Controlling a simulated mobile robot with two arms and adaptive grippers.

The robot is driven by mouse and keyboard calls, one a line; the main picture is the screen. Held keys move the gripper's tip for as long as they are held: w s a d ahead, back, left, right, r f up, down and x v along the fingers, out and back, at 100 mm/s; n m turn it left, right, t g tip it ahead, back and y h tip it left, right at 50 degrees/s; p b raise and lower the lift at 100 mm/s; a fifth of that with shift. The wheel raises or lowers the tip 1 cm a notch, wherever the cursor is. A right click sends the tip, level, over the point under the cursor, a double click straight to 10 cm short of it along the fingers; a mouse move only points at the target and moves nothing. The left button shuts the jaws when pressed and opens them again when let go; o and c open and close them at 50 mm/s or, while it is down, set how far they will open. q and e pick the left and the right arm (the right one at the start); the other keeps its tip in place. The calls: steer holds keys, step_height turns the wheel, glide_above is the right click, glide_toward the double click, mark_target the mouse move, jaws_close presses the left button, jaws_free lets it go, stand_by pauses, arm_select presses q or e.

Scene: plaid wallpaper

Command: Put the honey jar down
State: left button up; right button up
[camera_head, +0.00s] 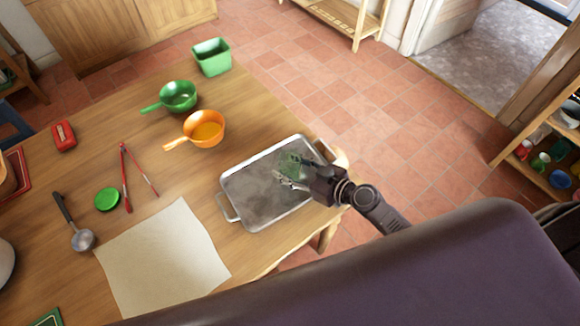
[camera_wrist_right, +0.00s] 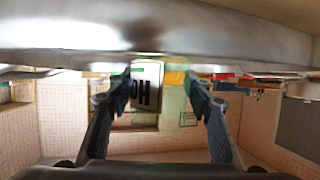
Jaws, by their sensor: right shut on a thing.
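The honey jar (camera_head: 293,163) looks like a greenish see-through jar in the head view, partly hidden by my right gripper (camera_head: 284,178). In the right wrist view its pale label (camera_wrist_right: 147,88) shows dark letters, between the two fingers of the gripper (camera_wrist_right: 166,95). The right gripper is shut on the jar, over the right part of a grey metal tray (camera_head: 250,190). The tray's metal fills the top of the wrist view, close to the jar. I cannot tell whether the jar touches the tray. My left gripper is not in view.
The tray lies on a wooden table (camera_head: 75,170) near its right edge. An orange pan (camera_head: 205,130), a green pan (camera_head: 178,96) and a green container (camera_head: 212,57) stand beyond it. Red tongs (camera_head: 126,180), a ladle (camera_head: 83,240) and a pale sheet (camera_head: 165,255) lie left. The tray's left part is bare.

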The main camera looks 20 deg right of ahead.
steer(key=o, duration=1.3)
steer(key=shift+f, duration=0.1)
steer(key=b+v, duration=0.3)
steer(key=v, duration=0.8)
steer(key=shift+s, duration=0.1)
steer(key=shift+s+d+r, duration=0.2)
steer(key=shift+s+r, duration=0.1)
steer(key=shift+r, duration=0.05)
steer(key=shift+a, duration=0.1)
